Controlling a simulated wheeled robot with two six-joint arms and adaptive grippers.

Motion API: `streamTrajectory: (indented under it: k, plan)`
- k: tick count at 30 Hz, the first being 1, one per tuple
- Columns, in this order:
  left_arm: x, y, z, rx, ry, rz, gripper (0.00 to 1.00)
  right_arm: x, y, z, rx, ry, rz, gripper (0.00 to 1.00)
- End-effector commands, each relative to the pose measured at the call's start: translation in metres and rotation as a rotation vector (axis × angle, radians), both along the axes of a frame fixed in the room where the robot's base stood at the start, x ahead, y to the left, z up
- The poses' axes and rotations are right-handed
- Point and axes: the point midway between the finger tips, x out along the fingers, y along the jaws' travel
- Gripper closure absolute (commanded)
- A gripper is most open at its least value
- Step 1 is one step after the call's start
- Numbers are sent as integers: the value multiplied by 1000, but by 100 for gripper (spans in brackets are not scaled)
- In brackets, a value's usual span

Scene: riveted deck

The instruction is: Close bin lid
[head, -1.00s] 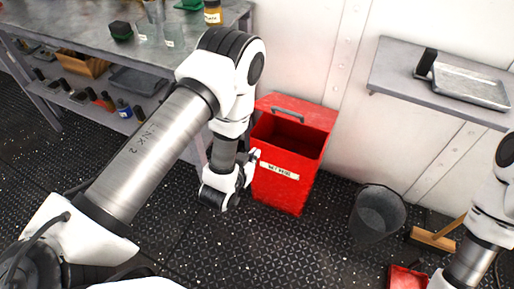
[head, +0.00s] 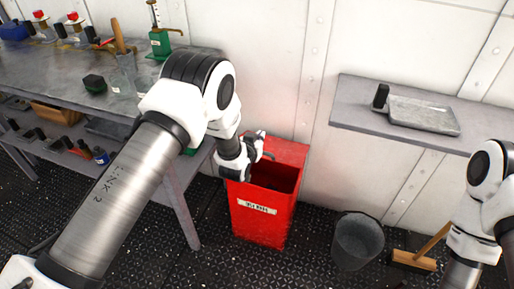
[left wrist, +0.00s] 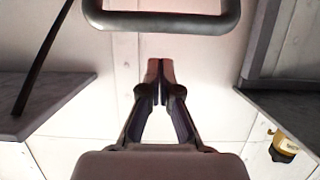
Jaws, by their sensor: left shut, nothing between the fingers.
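The red bin (head: 258,222) stands on the floor against the wall, with a white label on its front. Its top is open and the inside is dark. The red lid (head: 290,153) is raised at the back of the opening. My left gripper (head: 264,144) is at the lid's left part, above the bin's back left. It is shut and empty. My right gripper is out of view.
A workbench (head: 45,72) with tools and bottles is at the left. A grey bucket (head: 357,243) and a broom (head: 414,260) stand on the floor right of the bin.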

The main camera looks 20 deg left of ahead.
Motion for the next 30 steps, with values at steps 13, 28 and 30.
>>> streamTrajectory:
  k: [13, 28, 30]
  plan:
    - [-23, 0, -27, 1, 7, -1, 100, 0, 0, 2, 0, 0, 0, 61]
    - [-58, 1, -107, -7, -187, -1, 100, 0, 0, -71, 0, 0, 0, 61]
    - [-66, 2, -123, -8, -231, -1, 100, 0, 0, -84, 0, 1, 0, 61]
